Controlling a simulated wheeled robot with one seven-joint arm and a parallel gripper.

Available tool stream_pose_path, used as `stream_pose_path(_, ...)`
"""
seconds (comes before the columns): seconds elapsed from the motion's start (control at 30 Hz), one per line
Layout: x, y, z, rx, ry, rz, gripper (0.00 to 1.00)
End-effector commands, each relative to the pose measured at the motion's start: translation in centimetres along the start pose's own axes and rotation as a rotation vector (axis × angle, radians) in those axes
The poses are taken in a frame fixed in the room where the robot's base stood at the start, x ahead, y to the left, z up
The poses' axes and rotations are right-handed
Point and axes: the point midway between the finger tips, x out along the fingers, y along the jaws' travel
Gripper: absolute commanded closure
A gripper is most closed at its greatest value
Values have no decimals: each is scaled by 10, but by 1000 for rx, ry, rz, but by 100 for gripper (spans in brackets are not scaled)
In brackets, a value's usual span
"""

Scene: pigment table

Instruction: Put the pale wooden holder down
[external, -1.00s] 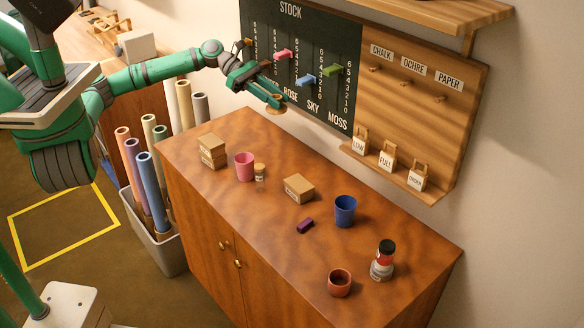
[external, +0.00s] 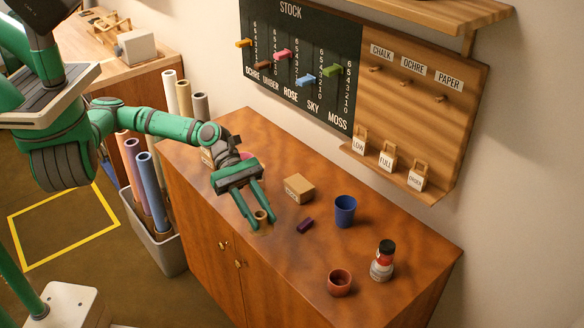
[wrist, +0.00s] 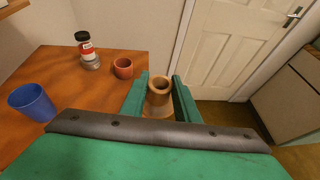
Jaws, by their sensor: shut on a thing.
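The pale wooden holder (external: 261,216) is a small ring-topped cylinder with a wider base. My gripper (external: 262,223) is shut on it, with one green finger on each side. In the external view it is over the front part of the cabinet top (external: 310,260), close to the front edge. I cannot tell whether its base touches the wood. In the wrist view the holder (wrist: 160,91) is upright between the fingers (wrist: 159,98), its round opening facing up and its lower part partly hidden by my gripper.
A cardboard box (external: 299,188), a purple block (external: 305,226) and a blue cup (external: 345,211) stand to the right of my gripper. Farther right are a terracotta pot (external: 340,283) and a red-labelled jar (external: 382,262). My arm partly hides a pink cup.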

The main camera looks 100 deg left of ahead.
Motion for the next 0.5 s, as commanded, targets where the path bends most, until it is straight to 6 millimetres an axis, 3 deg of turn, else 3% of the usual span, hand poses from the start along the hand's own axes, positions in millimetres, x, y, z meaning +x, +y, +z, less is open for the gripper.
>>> stream_pose_path(0.17,11,-2,1,5,0,-13,95)
stream_pose_path(0.5,51,60,-15,4,-1,-12,95)
